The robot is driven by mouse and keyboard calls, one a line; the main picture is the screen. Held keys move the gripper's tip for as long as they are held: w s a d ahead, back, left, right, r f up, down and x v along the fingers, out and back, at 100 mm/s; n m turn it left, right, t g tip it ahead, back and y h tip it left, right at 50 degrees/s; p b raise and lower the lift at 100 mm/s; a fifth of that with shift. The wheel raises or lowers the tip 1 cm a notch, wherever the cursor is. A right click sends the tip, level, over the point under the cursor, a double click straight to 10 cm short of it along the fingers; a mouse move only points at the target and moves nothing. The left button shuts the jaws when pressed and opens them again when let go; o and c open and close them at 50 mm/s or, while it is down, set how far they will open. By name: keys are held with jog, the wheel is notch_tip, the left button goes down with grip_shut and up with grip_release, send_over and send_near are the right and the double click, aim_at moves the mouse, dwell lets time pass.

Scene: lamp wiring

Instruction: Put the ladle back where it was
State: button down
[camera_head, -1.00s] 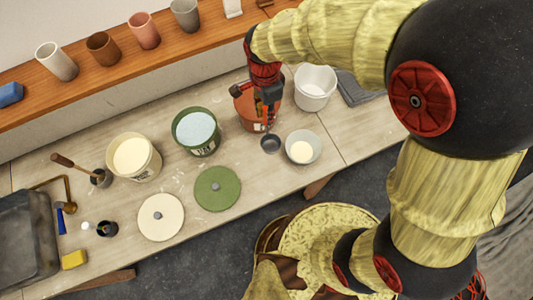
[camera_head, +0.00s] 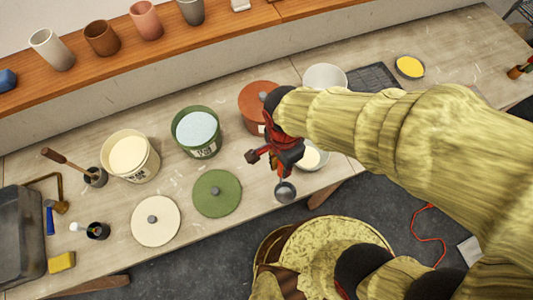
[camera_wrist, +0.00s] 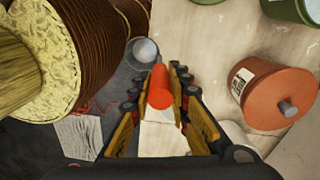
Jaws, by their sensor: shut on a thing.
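My gripper (camera_head: 280,157) is shut on the ladle and holds it above the front side of the workbench. The ladle's grey cup (camera_head: 285,191) hangs below the jaws, near the bench's front edge in the head view. In the wrist view, the ladle's orange-red handle (camera_wrist: 159,87) lies between the two fingers (camera_wrist: 158,98), and its cup (camera_wrist: 143,51) shows beyond them against the dark floor. The part of the handle inside the jaws is partly hidden.
A lidded terracotta bucket (camera_head: 257,101), open green bucket (camera_head: 207,150) and open cream bucket (camera_head: 141,170) stand along the bench. A green lid (camera_head: 217,206) and cream lid (camera_head: 157,234) lie in front. A white bowl (camera_head: 322,163) is partly behind my gripper. A white bucket (camera_head: 326,77) stands farther back.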

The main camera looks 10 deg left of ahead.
jog(key=w+a+f, duration=0.6)
jog(key=w+f, duration=0.2)
jog(key=f, duration=0.3)
jog(key=shift+a+f, duration=0.15)
jog(key=c, duration=2.1)
grip_release()
jog(key=shift+f, duration=0.2)
jog(key=shift+c, duration=0.2)
jog(key=o, duration=0.5)
jog(key=shift+c, duration=0.2)
jog(key=shift+r, duration=0.1)
